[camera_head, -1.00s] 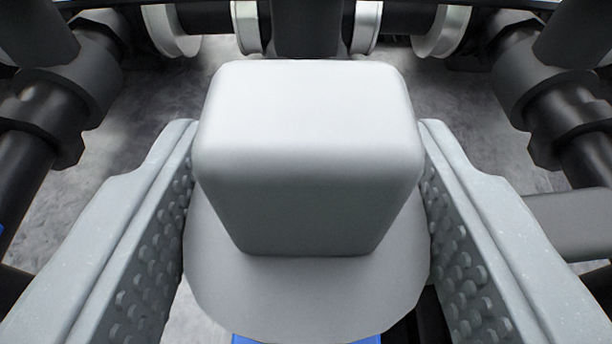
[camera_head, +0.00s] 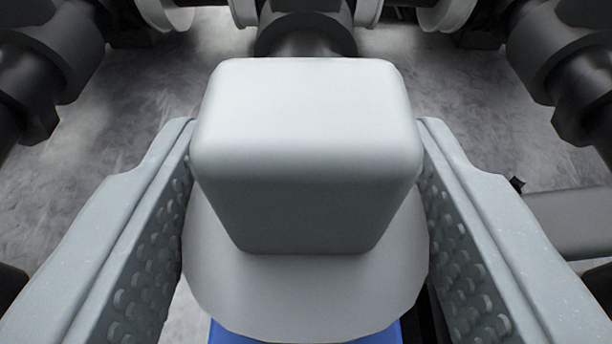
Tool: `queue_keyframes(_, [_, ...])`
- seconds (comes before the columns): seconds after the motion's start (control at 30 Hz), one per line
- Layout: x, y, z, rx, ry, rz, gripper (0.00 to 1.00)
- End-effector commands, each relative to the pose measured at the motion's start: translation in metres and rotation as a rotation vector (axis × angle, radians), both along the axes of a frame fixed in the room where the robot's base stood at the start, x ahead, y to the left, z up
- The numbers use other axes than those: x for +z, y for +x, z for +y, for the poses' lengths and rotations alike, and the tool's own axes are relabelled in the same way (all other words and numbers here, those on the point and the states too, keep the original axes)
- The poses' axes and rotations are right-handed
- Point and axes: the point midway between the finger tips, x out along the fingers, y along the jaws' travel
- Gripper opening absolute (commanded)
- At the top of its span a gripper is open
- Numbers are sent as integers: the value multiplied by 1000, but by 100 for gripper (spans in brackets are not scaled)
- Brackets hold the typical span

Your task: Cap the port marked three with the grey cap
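The grey cap (camera_head: 306,210) fills the middle of the view, with a square block on top of a round flange. My gripper (camera_head: 306,190) has one finger on each side of the cap, and both fingers press against its sides. The cap is held upright, with its block towards the camera. A dark pipe end (camera_head: 304,35) is partly visible behind the cap. No number mark shows, so I cannot tell which port is three. The underside of the cap is hidden.
Dark pipes with collars stand at the left (camera_head: 50,70) and right (camera_head: 565,60). Pale round flanges line the top edge. A grey bar (camera_head: 570,220) lies at the right. A blue part (camera_head: 300,333) shows below the cap. Grey floor (camera_head: 470,130) lies between the pipes.

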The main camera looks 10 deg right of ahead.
Motion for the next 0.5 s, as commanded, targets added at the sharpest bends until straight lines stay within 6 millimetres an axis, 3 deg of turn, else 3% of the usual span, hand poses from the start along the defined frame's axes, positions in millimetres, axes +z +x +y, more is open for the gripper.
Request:
queue_keyframes(0.03, [0, 0, 0, 0, 0, 0, 55])
queue_keyframes(0.1, [0, 0, 0, 0, 0, 0, 74])
queue_keyframes(0.5, [2, -6, 2, 1, 0, 0, 74])
